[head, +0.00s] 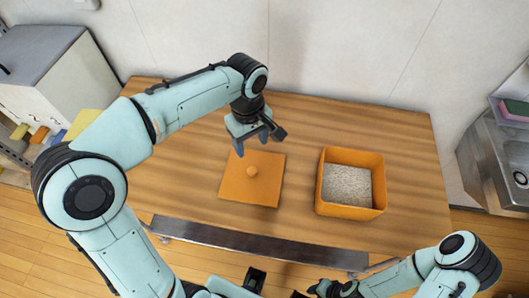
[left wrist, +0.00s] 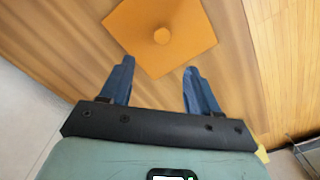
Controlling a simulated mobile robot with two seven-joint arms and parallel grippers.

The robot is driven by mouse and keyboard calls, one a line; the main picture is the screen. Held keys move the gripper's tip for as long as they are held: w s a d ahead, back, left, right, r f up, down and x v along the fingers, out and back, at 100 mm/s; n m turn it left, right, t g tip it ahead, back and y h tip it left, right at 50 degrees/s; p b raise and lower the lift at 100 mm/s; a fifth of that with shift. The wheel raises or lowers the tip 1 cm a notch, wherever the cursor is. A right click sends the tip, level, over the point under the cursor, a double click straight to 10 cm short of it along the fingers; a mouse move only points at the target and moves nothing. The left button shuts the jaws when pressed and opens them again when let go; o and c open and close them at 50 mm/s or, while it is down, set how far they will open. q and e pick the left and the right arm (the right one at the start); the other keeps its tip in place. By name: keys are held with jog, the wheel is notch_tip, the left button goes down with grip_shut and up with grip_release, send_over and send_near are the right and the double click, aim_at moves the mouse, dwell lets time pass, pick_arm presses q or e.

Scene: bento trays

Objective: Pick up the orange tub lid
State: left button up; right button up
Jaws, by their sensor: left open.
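The orange tub lid (head: 241,188) is a flat square with a small round knob (head: 252,171) at its middle. It lies on the wooden table, left of the tub. In the left wrist view the lid (left wrist: 185,28) and its knob (left wrist: 161,36) are ahead of the fingers. My left gripper (head: 255,143) is open and empty, above the table by the lid's far edge. It also shows in the left wrist view (left wrist: 158,80). The orange tub (head: 345,211) is uncovered and holds a pale grainy filling (head: 347,184). My right arm is at the lower right; its fingers are not clear.
The wooden table (head: 400,130) is otherwise clear around the lid and tub. A metal strip (head: 260,243) runs along its front edge. A sink (head: 505,160) stands at the right, and a white cabinet (head: 50,95) at the left. A wall is behind.

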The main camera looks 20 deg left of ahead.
pick_arm(q)
jog(key=b, duration=0.1)
send_over(253, 170)
notch_tip(253, 170, down, 6)
jog(key=shift+s+a+f, duration=0.1)
jog(key=shift+a+f, duration=0.05)
jog(key=shift+f, duration=3.1)
jog(key=shift+c, duration=0.2)
jog(key=c, duration=1.1)
